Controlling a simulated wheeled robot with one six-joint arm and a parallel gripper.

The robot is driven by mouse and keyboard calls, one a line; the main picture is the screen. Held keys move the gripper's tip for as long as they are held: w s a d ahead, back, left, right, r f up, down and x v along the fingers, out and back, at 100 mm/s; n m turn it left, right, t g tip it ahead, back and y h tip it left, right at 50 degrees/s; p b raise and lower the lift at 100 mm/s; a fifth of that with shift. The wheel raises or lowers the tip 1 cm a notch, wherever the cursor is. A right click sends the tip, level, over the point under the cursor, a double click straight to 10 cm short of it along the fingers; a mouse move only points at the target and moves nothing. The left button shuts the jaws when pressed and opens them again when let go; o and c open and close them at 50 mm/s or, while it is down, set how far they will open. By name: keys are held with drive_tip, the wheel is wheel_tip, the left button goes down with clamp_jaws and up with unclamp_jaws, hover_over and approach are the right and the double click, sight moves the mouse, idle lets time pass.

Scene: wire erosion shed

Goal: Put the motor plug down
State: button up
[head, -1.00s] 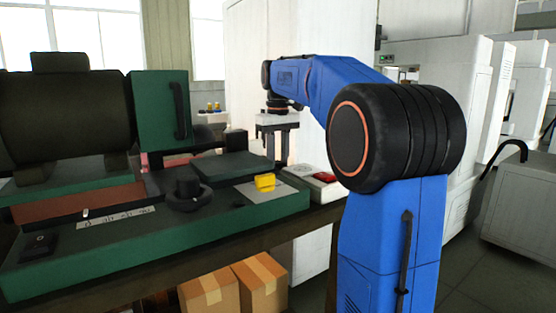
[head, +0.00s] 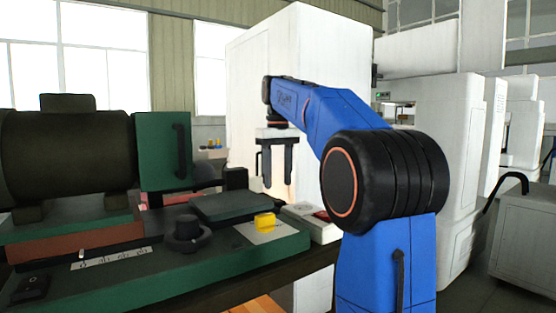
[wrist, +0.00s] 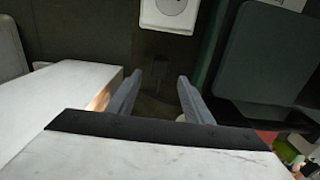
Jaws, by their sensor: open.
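My gripper (head: 277,180) is open and empty, pointing down above the right end of the bench. In the wrist view its two grey fingers (wrist: 159,90) stand apart with nothing between them. A small dark piece (wrist: 160,70), which may be the motor plug, lies on the dark surface beyond the fingertips, apart from them. It is too dim to be sure. A white socket plate (wrist: 168,12) with a round recess is just above it in that view. I cannot make out the plug in the head view.
A white box with a red part (head: 318,228) sits at the bench's right end. A tall white cabinet (head: 255,80) stands behind my gripper.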

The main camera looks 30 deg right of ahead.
sight(278, 200)
wheel_tip(278, 200, up, 6)
idle(0.4)
idle(0.4)
